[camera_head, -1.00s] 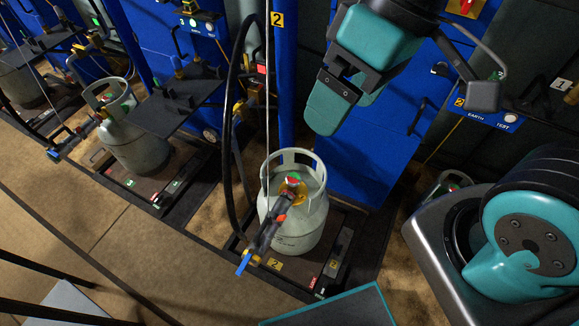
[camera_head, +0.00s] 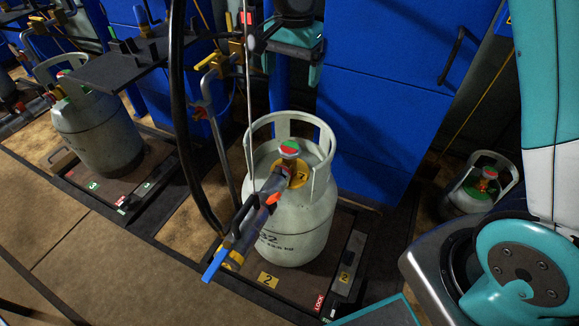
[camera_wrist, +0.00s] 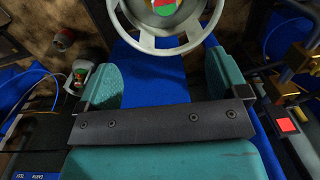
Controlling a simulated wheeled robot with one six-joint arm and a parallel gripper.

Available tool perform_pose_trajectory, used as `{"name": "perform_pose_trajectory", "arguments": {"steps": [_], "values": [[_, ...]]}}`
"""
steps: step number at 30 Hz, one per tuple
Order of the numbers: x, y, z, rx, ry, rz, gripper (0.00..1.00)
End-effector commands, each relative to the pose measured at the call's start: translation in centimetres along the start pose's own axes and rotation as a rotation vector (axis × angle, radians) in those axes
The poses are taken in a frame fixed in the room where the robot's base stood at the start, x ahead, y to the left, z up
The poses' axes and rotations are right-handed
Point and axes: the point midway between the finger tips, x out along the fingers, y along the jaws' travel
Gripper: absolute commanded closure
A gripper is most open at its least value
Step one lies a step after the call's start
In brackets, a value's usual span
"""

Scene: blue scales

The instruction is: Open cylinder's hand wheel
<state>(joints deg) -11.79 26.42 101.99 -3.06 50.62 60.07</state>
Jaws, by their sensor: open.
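The grey-white gas cylinder (camera_head: 297,225) stands upright on a scale platform marked 2. Its red and green hand wheel (camera_head: 289,148) sits on the valve inside the open collar, with a hose coupling attached at its lower left. In the wrist view, the collar ring and hand wheel (camera_wrist: 166,8) are at the top edge, the wheel partly cut off. My gripper (camera_wrist: 162,62) is open and empty, its teal fingers wide apart below the collar in that view. In the head view, my gripper (camera_head: 292,68) is above and behind the cylinder, apart from the wheel.
A blue cabinet (camera_head: 385,110) stands behind the cylinder. A black hose (camera_head: 178,120) and a thin pale cable hang close to its left. Another cylinder (camera_head: 97,130) stands at the left, and a smaller-looking one (camera_head: 478,190) at the right. Brass fittings (camera_head: 218,63) are left of my gripper.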

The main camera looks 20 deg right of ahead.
Motion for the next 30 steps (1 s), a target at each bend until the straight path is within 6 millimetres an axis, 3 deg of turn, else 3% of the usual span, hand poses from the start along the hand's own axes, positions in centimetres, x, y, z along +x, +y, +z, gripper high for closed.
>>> {"name": "perform_pose_trajectory", "arguments": {"steps": [1,3,14,30], "values": [[3.0,-0.3,-0.8,0.046,0.005,0.009,0.08],[4.5,-0.7,-1.5,0.101,0.012,0.018,0.08],[8.3,-1.1,-2.6,0.184,0.022,0.032,0.08],[20.3,-0.7,-2.8,0.181,0.021,0.033,0.08]]}}
